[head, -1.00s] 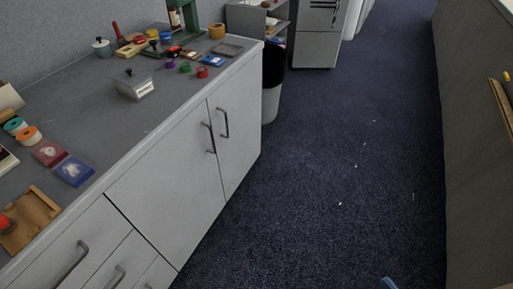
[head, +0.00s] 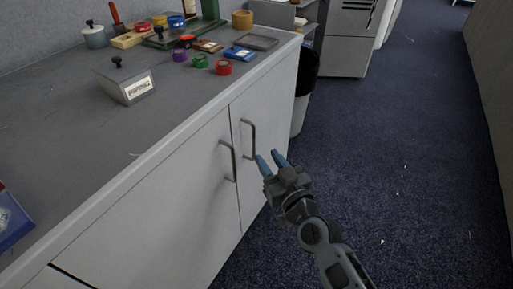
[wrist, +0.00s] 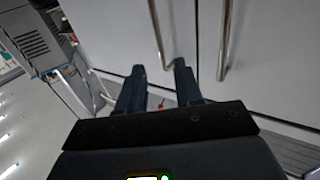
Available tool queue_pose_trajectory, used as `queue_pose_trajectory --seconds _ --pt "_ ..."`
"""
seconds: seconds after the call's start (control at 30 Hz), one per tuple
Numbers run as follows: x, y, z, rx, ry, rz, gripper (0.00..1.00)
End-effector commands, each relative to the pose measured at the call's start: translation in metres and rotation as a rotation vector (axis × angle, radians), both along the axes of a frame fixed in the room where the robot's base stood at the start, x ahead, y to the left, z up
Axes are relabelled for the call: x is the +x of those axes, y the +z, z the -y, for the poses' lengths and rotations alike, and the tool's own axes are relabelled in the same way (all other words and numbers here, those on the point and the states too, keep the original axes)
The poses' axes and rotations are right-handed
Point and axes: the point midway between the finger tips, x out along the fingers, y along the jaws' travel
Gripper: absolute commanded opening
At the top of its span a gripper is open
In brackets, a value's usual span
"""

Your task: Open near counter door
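The near counter door (head: 175,200) is a light grey panel and looks shut. Its bar handle (head: 230,160) stands upright near the seam with the far door (head: 275,110). The far door has its own bar handle (head: 252,140). My gripper (head: 268,159) is open, with blue fingertips spread in front of the far door, close to that door's handle. In the wrist view my gripper (wrist: 158,68) has its fingers apart and empty. One handle (wrist: 157,30) appears above and between the fingertips, the other handle (wrist: 225,40) further right. Contact is not clear.
The countertop (head: 75,150) holds a grey box (head: 128,82), coloured tape rolls (head: 223,67) and a green stand. A dark bin (head: 303,95) stands past the counter's far end. A grey cabinet (head: 345,40) is beyond. Blue carpet (head: 390,150) to the right is open.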

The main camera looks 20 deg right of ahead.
Motion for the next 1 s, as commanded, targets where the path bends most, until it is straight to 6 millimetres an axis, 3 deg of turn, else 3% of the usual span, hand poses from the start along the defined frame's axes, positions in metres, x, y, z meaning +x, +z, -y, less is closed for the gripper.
queue_pose_trajectory --seconds 0.6,1.0 --pt "0.076 0.001 -0.003 -0.001 0.002 0.004 0.35" --pt "0.082 0.0 -0.003 0.0 0.002 0.003 0.34"
